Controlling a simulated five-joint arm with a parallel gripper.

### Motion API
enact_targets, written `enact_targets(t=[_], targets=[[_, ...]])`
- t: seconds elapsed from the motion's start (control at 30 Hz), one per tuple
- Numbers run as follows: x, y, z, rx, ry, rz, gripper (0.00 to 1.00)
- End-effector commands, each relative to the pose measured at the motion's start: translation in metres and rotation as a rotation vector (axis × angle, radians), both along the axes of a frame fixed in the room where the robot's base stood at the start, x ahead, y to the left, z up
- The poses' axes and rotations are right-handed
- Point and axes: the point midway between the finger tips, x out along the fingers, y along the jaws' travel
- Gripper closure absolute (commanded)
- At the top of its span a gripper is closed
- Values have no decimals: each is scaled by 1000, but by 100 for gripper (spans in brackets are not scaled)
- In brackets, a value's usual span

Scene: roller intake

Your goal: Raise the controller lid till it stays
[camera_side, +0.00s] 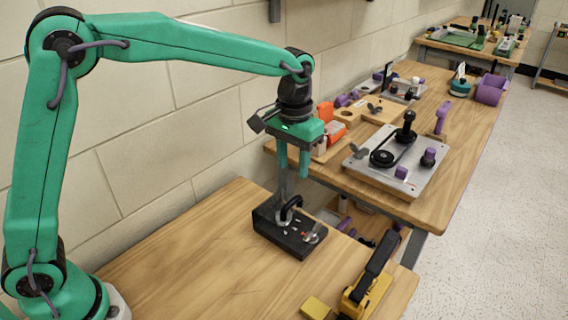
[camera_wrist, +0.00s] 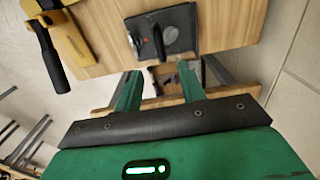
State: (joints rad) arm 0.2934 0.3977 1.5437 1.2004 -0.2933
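The controller is a black box (camera_side: 268,222) on the near wooden table, with a curved black handle, small light marks and a red spot on top. In the wrist view the controller (camera_wrist: 182,28) lies near the table edge, with the black handle and red spot showing. A narrow grey upright piece (camera_side: 283,186) rises from its back in the side view. I cannot tell whether this is the lid or how far it is raised. My gripper (camera_side: 293,172) hangs above the controller, fingers pointing down. Its fingers are apart with nothing between them in the wrist view (camera_wrist: 160,88).
A yellow device with a black lever (camera_side: 370,280) and a small yellow block (camera_side: 315,308) lie at the table's front right. A second table (camera_side: 445,190) beyond a gap carries a metal plate (camera_side: 372,172) with a belt and knobs. The table's left part is clear.

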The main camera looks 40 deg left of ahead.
Motion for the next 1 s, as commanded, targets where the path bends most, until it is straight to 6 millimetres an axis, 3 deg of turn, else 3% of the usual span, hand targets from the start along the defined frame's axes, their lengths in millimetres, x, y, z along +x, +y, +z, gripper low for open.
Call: enact_targets(t=[0.37, 1.0], targets=[[0, 0, -17, 0, 1, 0, 60], [-1, 0, -71, 1, 2, 0, 60]])
